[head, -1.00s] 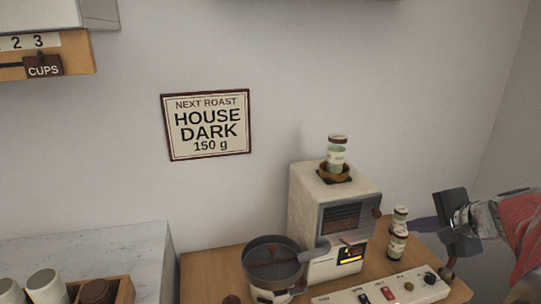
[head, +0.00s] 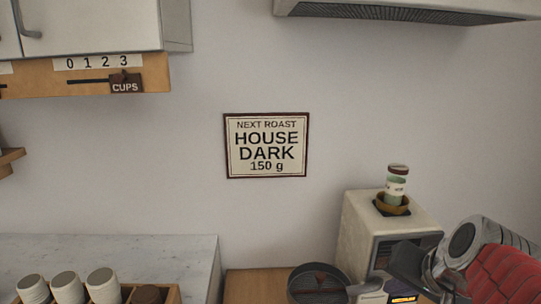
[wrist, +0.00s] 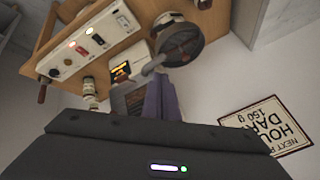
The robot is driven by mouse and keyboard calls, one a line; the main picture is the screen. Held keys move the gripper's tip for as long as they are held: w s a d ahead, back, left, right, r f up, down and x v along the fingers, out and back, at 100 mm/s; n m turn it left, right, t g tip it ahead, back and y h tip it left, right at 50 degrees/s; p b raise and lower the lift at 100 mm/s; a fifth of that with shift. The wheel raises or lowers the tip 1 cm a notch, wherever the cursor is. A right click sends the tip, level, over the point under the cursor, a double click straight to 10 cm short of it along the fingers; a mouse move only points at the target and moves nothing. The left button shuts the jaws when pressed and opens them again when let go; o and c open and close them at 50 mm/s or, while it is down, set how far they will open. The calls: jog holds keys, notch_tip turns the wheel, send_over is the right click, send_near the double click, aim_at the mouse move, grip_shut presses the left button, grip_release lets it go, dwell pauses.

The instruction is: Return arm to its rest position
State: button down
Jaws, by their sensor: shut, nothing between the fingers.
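My gripper (wrist: 160,100) shows in the wrist view as purple-grey fingers, shut and empty, against the roaster and its round tray. In the head view my arm with its red sleeve and dark gripper body is at the lower right, in front of the cream roaster (head: 383,232). The arm hides much of the roaster's front there. I cannot make out the fingertips clearly in the head view.
A labelled jar (head: 397,183) stands in the bowl on top of the roaster. The round dark tray (head: 318,280) is beside the roaster. A wooden cup holder (head: 172,296) with several cups is at lower left. A range hood (head: 405,12) hangs at upper right.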

jog(key=s+a+f+n+g, duration=0.1)
jog(key=s+a+f+n, duration=0.4)
jog(key=s+a+n, duration=0.2)
jog(key=s+a, duration=0.2)
jog(key=shift+s+f+g+h, duration=0.2)
jog(key=shift+s+g+h, duration=0.1)
jog(key=shift+s, duration=0.1)
